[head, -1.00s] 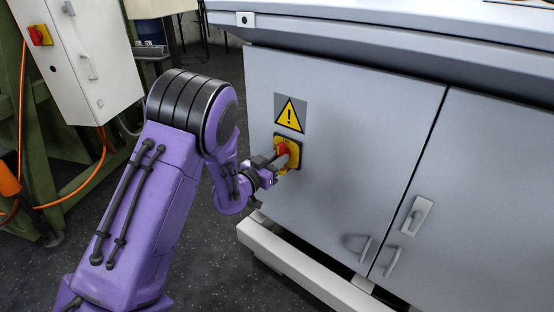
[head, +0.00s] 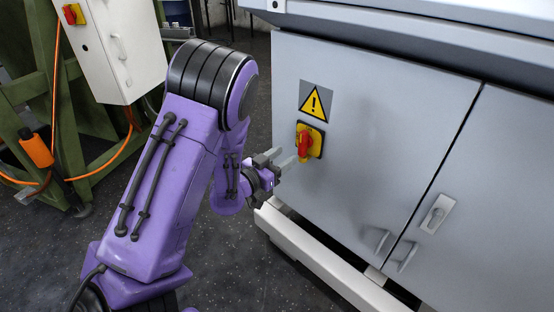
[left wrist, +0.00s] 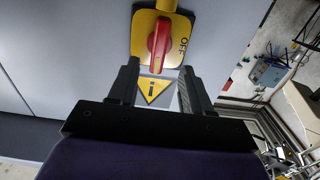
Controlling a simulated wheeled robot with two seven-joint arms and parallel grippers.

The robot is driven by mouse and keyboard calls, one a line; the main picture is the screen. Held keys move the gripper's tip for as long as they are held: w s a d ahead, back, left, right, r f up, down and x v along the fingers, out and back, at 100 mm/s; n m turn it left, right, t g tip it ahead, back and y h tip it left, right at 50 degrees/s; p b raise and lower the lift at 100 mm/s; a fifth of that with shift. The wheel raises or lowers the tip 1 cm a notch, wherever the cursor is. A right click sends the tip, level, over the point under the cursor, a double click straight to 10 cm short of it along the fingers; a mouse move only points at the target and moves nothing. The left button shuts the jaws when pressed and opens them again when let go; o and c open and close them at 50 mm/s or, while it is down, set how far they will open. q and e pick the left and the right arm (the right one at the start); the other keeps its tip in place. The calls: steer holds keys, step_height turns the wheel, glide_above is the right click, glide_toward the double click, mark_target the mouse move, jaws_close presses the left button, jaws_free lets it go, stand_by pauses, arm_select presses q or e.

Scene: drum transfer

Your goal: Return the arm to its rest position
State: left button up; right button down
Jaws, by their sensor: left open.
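My left arm comes in from the left in the head view, its purple links bent toward a grey cabinet. My left gripper (head: 284,162) is open and empty, a little apart from the cabinet door. A red rotary switch handle (head: 304,145) on a yellow plate (head: 317,140) is just beyond its fingertips. In the left wrist view the red handle (left wrist: 159,42) lies ahead of and between the open fingers (left wrist: 155,78), with "OFF" printed on the yellow plate beside it. My right gripper is not in view.
The grey cabinet (head: 375,130) fills the right side, with a yellow warning sign (head: 315,102) above the switch. Door handles (head: 437,213) stick out lower right. A white control box (head: 112,50) and green frame (head: 65,110) stand at left. Dark floor (head: 235,255) is open between.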

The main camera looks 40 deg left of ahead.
arm_select(q)
steer(key=shift+s+a, duration=0.1)
steer(key=shift+s, duration=1.5)
